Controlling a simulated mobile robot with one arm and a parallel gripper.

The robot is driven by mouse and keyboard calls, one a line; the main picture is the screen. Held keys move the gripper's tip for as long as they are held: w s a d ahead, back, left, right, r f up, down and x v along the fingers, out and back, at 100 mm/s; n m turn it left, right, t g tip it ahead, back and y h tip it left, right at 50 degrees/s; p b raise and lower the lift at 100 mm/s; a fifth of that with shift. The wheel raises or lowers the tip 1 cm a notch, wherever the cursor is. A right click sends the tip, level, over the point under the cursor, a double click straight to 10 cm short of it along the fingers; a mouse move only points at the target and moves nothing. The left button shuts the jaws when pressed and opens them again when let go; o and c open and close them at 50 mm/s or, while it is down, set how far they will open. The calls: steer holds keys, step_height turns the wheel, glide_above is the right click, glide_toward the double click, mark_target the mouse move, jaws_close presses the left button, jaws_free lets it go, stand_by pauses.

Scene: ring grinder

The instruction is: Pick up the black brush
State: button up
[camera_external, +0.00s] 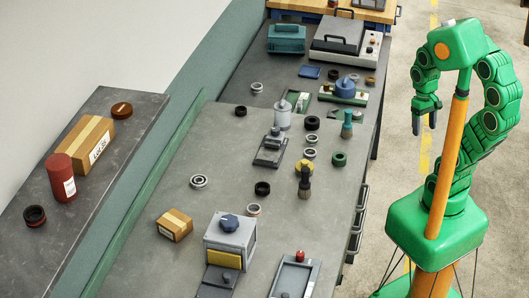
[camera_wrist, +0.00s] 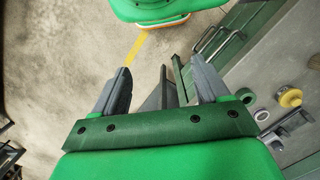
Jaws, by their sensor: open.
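The black brush (camera_external: 305,184) stands upright on the grey workbench, handle up and brownish bristles down, near the bench's right side in the external view. It is just in front of a yellow round part (camera_external: 304,168). I cannot make out the brush in the wrist view. My gripper (camera_external: 425,122) hangs over the floor to the right of the bench, well apart from the brush, fingers pointing down. In the wrist view my gripper (camera_wrist: 161,68) is open with nothing between its fingers.
A teal-handled brush (camera_external: 347,125), a green ring (camera_external: 339,159) and several dark and metal rings surround the black brush. A grey box machine with blue knob (camera_external: 229,239) stands front left. Handles (camera_external: 359,209) stick out from the bench's right side. The floor there is clear.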

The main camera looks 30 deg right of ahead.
steer(key=c, duration=0.3)
step_height(320, 180, up, 5)
steer(key=m+g+y, duration=0.8)
steer(key=m+y, duration=0.3)
steer(key=y, duration=0.4)
glide_above(304, 173)
steer(key=v, duration=0.4)
steer(key=shift+m, duration=0.3)
step_height(304, 173, down, 16)
steer(key=shift+w+d+r, duration=0.1)
steer(key=shift+w+d, duration=0.05)
steer(key=shift+a, duration=0.2)
steer(key=shift+x, duration=2.35)
